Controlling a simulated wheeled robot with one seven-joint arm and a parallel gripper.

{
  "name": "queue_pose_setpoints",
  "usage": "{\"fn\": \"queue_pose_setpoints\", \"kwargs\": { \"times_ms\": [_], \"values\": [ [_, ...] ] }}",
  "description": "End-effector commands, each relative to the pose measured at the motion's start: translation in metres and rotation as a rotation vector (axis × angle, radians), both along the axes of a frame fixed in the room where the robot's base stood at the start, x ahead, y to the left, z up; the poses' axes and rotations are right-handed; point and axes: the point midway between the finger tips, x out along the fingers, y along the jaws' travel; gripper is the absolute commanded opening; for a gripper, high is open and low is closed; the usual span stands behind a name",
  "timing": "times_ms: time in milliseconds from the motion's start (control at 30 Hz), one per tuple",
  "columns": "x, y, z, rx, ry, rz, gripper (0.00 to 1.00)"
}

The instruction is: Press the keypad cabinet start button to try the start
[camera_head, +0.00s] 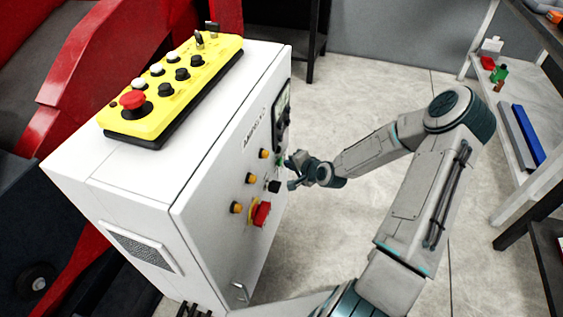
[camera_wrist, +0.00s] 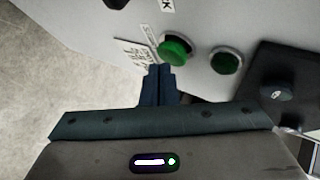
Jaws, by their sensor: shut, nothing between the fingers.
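The white keypad cabinet (camera_head: 215,195) stands left of centre in the head view, with its control face turned to the right. In the wrist view a green button (camera_wrist: 174,51) sits on the cabinet face just beyond my fingertips, and a second, darker green button (camera_wrist: 226,61) is to its right. My gripper (camera_wrist: 160,70) is shut and empty, its fingertips just short of the first green button; I cannot tell whether they touch it. In the head view my gripper (camera_head: 291,172) is close to the cabinet face, and a small bit of green shows beside it.
The cabinet face also carries orange buttons (camera_head: 250,178) and a red switch on yellow (camera_head: 261,213). A yellow pendant (camera_head: 172,92) with a red stop button lies on top. A shelf (camera_head: 520,140) with small parts stands at right. Floor between is clear.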

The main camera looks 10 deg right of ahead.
Motion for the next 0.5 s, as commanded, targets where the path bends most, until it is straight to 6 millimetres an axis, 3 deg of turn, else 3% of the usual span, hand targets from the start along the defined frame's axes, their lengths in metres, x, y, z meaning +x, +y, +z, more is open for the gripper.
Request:
{"fn": "queue_pose_setpoints", "kwargs": {
  "times_ms": [500],
  "values": [
    [-0.0056, -0.0095, 0.0001, 0.0, 0.001, -0.001, 0.0]
  ]
}}
